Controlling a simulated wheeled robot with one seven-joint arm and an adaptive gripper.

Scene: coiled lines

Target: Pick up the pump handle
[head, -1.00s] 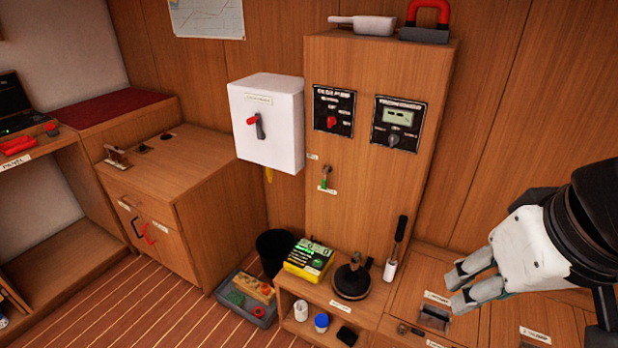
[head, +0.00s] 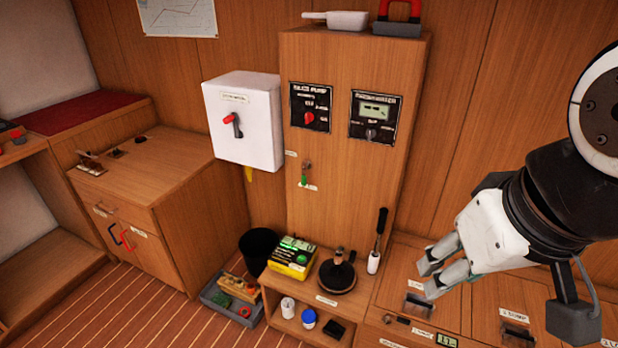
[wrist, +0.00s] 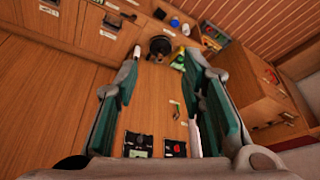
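A slim black handle with a white lower part (head: 377,240) stands upright on the low wooden ledge, right of a round black fitting (head: 338,275). It looks like the pump handle, though I cannot read a label on it. In the wrist view its white part (wrist: 137,52) shows close to the left fingertip in the picture. My gripper (head: 430,278) is to the right of the handle in the head view, apart from it. In the wrist view my gripper (wrist: 160,62) is open, with nothing between its fingers.
A yellow-green box (head: 293,258) sits left of the round fitting. A tall wooden cabinet (head: 345,190) with two panels rises behind. A black bin (head: 258,250) and a grey crate (head: 226,312) stand on the floor. Lockers with recessed pulls (head: 515,331) lie at right.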

